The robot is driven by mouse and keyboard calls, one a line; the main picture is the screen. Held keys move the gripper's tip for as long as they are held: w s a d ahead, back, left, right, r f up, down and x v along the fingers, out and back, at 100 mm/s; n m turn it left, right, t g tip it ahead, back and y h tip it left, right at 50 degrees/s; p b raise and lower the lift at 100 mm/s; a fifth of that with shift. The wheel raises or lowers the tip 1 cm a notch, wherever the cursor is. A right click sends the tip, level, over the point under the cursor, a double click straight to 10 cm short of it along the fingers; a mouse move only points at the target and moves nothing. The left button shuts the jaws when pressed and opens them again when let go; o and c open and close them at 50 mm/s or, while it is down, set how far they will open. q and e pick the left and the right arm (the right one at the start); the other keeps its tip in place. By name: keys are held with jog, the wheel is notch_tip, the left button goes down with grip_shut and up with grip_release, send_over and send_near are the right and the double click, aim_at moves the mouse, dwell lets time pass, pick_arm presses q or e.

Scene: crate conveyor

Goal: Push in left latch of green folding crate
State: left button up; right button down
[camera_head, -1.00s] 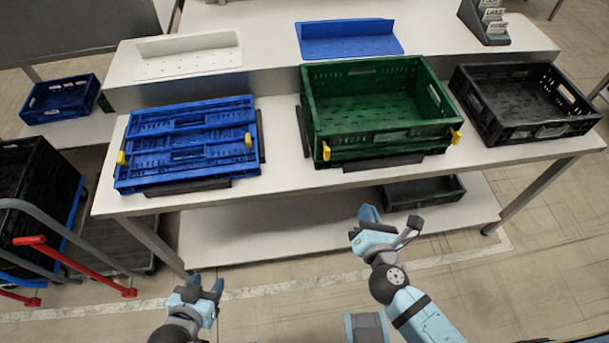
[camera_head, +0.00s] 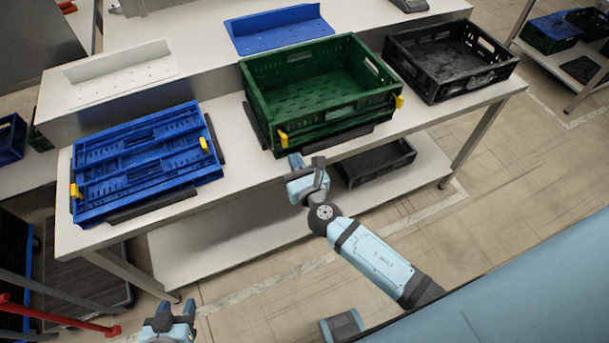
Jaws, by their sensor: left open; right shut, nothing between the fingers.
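The green folding crate (camera_head: 318,92) stands unfolded on the table, with its walls up. Its left latch (camera_head: 283,140) is a yellow tab at the front left corner, sticking out. A second yellow latch (camera_head: 399,101) sticks out at the front right corner. My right gripper (camera_head: 304,174) is shut and empty, in front of the table edge, below and a little right of the left latch, apart from the crate. My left gripper (camera_head: 172,312) is open and empty, low at the bottom edge of the view, far from the crate.
A folded blue crate (camera_head: 143,167) with yellow latches lies left of the green one. A black crate (camera_head: 450,62) stands to the right. A white tray (camera_head: 122,73) and a blue tray (camera_head: 279,27) lie behind. A dark crate (camera_head: 376,162) sits on the lower shelf.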

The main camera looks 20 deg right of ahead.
aim_at(285, 143)
jog(key=w, duration=0.4)
jog(key=shift+w+a, duration=0.1)
